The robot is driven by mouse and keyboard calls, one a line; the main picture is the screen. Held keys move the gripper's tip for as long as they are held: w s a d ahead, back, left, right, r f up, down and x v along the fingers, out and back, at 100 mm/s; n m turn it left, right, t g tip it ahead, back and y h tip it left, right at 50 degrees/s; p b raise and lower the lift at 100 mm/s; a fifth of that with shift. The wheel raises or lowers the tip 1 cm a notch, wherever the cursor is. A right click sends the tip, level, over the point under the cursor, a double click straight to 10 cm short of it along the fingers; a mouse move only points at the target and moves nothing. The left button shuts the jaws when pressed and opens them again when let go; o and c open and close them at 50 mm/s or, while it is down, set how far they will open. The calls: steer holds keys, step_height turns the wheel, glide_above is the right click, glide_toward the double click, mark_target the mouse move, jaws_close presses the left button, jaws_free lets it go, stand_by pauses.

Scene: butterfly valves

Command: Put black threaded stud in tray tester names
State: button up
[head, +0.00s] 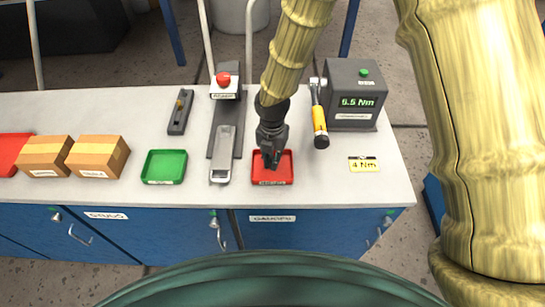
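My gripper (270,158) points down at the red tray (287,180) at the front of the bench, and its fingertips overlap the tray's inside. I cannot tell whether it touches the tray, or whether the fingers are open or shut. No black threaded stud can be made out; the dark gripper hides part of the tray. The green tray (164,182) stands to the left, and its inside looks empty. The dark grey tester (355,85) stands at the back right, with a green button and a display that seems to read 6.5 Nm.
A yellow-handled wrench (320,128) sits at the tester's left side. A yellow 4 Nm card (363,164) lies at right. A red-button stand (226,90), a metal scoop-like holder (222,155), a dark block (181,111) and two cardboard boxes (97,157) are left of my gripper.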

mark_target(272, 157)
steer(key=o, duration=0.3)
steer(key=shift+r, duration=0.1)
step_height(272, 157, up, 13)
steer(key=b, duration=0.2)
steer(key=shift+f+b, duration=0.2)
steer(key=shift+b, duration=0.15)
stand_by(0.6)
